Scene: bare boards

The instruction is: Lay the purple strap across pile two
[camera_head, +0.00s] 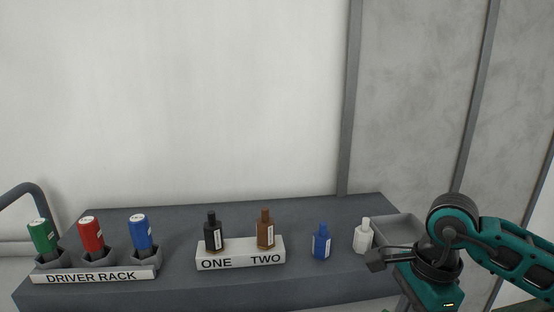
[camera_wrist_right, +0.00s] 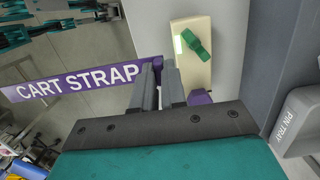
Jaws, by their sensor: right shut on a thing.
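The purple strap (camera_wrist_right: 75,82), lettered CART STRAP, shows in the right wrist view, reaching from the left edge to the fingertips. My right gripper (camera_wrist_right: 160,80) is shut on it near its right end. A small purple piece (camera_wrist_right: 200,97) shows right of the fingers; I cannot tell whether it is part of the strap. In the head view my right gripper (camera_head: 376,262) is at the right of the dark bench; the strap is not visible there. No pile is seen; a white block (camera_head: 240,254) reads ONE and TWO, with a black bottle (camera_head: 212,232) and a brown bottle (camera_head: 265,230). My left gripper is out of view.
A blue bottle (camera_head: 321,243) and a white bottle (camera_head: 362,236) stand right of the block. The driver rack (camera_head: 95,276) is at left. A grey tray (camera_wrist_right: 296,125) reads PIN TRAY.

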